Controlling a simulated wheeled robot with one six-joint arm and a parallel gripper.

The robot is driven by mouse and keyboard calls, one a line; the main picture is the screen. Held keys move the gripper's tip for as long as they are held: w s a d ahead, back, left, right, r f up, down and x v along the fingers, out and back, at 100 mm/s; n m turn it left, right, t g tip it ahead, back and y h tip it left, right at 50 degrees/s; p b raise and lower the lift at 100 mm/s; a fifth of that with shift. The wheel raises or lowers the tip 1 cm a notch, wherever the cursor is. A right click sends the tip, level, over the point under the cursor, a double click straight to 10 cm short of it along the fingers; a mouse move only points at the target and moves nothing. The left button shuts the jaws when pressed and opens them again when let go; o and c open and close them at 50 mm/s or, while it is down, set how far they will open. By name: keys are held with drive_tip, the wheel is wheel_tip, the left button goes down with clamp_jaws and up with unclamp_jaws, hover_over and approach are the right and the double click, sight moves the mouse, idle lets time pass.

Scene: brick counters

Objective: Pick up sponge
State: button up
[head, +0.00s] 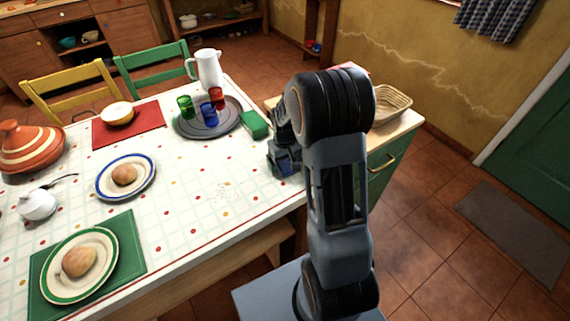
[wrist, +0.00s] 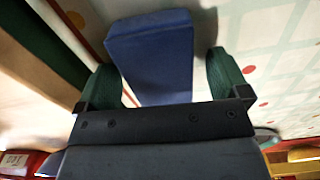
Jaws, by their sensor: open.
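A blue rectangular block (wrist: 150,55), which looks like the sponge, lies between the two green-padded fingers of my gripper (wrist: 165,75) in the wrist view. The fingers are apart, with gaps visible on both sides of the block. The near end of the block is hidden behind the dark palm. In the head view my gripper (head: 284,160) is low over the right edge of the table, and my arm hides part of it. A green block (head: 254,124) lies on the cloth beside the tray, left of my gripper.
A round grey tray (head: 184,128) holds coloured glasses, with a white jug (head: 207,70) behind it. Plates with bread (head: 126,176) and a tagine (head: 28,145) stand to the left. A counter with a basket (head: 391,102) adjoins at right. Cloth left of my gripper is clear.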

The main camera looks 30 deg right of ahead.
drive_tip(key=shift+c, duration=0.4)
drive_tip(key=c, duration=0.9)
drive_tip(key=shift+r, duration=0.5)
wheel_tip(320, 180, up, 2)
drive_tip(key=shift+r, duration=0.1)
drive_tip(key=s+r, duration=0.2)
drive_tip(key=s+d+r, duration=0.1)
drive_tip(key=s+r, duration=0.1)
drive_tip(key=r, duration=0.1)
drive_tip(key=shift+d+p, duration=0.15)
drive_tip(key=shift+p, duration=0.25)
drive_tip(key=s+d+r, duration=0.3)
drive_tip(key=s+r, duration=0.1)
drive_tip(key=s, duration=0.5)
drive_tip(key=shift+s+r, duration=0.2)
drive_tip(key=shift+r, duration=0.2)
